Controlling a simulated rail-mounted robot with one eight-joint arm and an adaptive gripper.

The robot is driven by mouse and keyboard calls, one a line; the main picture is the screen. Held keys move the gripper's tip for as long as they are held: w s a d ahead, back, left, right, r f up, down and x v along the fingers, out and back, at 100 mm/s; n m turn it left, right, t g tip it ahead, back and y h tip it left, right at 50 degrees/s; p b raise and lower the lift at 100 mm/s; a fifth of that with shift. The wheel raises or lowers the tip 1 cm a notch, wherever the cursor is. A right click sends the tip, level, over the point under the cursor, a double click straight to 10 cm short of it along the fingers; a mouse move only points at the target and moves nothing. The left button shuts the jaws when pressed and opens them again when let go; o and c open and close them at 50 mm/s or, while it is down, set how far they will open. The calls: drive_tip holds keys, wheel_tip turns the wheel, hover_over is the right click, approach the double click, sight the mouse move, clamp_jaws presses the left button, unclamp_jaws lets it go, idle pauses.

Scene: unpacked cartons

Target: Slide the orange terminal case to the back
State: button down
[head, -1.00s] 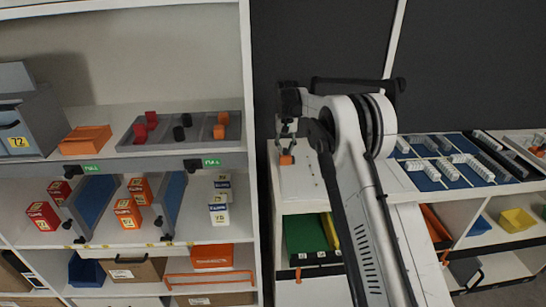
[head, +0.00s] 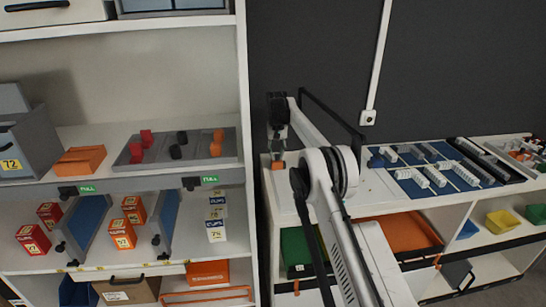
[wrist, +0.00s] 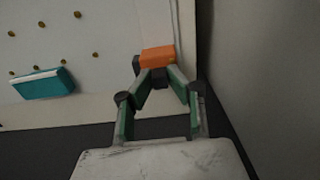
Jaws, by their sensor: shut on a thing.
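The orange terminal case (wrist: 158,56) is a small orange block in the wrist view. It lies at the edge of a white surface with brass-coloured studs, near the grey wall. My gripper (wrist: 157,72) is shut on it, with a fingertip at each side of its near face. In the head view the case (head: 278,164) shows as a small orange patch under my gripper (head: 277,152), near the back left corner of the white worktop (head: 283,198). The arm and gripper hide part of it there.
A teal case (wrist: 42,84) lies on the studded surface, apart from my gripper. Blue trays (head: 445,172) with white parts stand right of my arm. A tall shelf (head: 247,120) stands close to the left. The dark wall (head: 320,55) is behind the worktop.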

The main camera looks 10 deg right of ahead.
drive_tip(key=shift+w, duration=0.35)
drive_tip(key=shift+w+r, duration=0.15)
drive_tip(key=c, duration=1.7)
unclamp_jaws()
